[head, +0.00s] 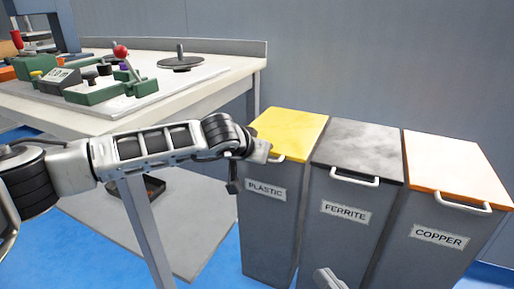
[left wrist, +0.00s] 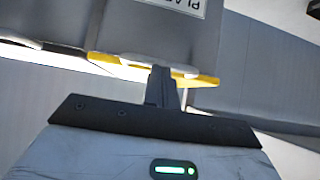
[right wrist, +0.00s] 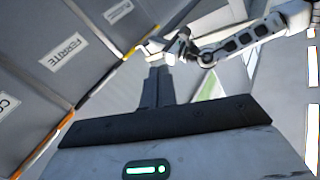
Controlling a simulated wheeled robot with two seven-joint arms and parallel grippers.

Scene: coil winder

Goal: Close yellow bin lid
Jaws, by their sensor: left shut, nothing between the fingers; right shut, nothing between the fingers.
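The yellow lid (head: 290,131) lies flat across the top of the grey PLASTIC bin (head: 266,225) in the head view, level like the lids beside it. Its pale front handle (head: 288,158) is partly covered by my left arm. In the left wrist view the lid's yellow edge (left wrist: 206,80) and the bin front (left wrist: 155,32) appear upside down. My left gripper (left wrist: 162,75) is shut and empty, its tips close to the handle; I cannot tell whether they touch. My right gripper (head: 328,278) is shut and empty, low in front of the bins; its fingers show in the right wrist view (right wrist: 157,75).
The FERRITE bin (head: 334,215) with a dark lid and the COPPER bin (head: 425,240) with an orange-edged lid stand to the right. A workbench (head: 220,60) with green winding tools is at the left. A grey wall is behind the bins.

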